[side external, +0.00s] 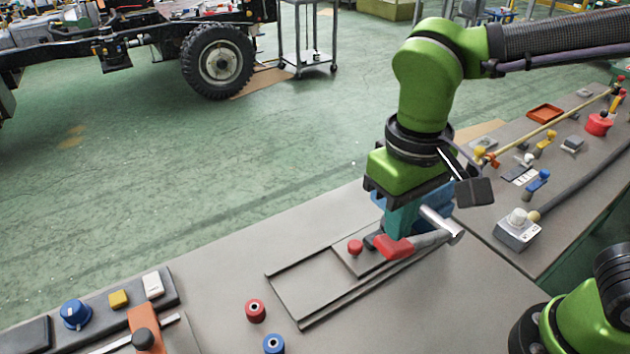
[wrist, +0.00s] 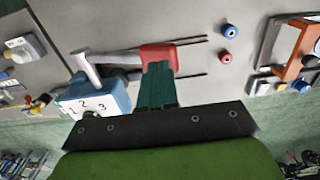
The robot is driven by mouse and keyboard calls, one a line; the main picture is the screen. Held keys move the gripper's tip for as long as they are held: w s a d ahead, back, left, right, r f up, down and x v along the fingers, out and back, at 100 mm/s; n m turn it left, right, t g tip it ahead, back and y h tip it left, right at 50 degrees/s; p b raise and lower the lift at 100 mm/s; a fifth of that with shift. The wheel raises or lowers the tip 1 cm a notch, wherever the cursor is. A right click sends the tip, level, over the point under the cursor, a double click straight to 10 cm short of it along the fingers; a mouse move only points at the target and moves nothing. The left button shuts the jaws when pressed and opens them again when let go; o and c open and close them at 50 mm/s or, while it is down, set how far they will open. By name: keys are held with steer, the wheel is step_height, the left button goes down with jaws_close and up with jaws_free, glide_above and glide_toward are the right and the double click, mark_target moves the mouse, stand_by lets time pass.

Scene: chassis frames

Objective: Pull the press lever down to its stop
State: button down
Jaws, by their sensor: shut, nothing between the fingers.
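A lever with a red grip (side external: 393,247) and a grey arm (side external: 432,237) lies low and nearly level over the bench. Its grip also shows in the wrist view (wrist: 159,56). A blue block marked 1, 2, 3 (wrist: 103,100) stands beside the arm, with a silver bar (wrist: 86,69) by it. In the side view the block is largely behind my gripper. My gripper (side external: 383,238) points down with its teal fingers shut and empty, right at the red grip. In the wrist view the fingertips (wrist: 158,66) overlap the grip's edge; I cannot tell whether they touch.
A flat slide plate with a red knob (side external: 355,247) lies left of the grip, between thin rails (side external: 300,322). A red ring (side external: 255,310) and a blue ring (side external: 273,344) lie farther left. A control panel (side external: 118,299) stands at lower left. A cluttered side bench (side external: 570,205) is at right.

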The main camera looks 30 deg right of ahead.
mark_target(421, 240)
steer(key=shift+f, duration=0.1)
steer(key=shift+f, duration=1.15)
step_height(421, 240, down, 7)
steer(key=shift+f, duration=0.2)
stand_by(5.9)
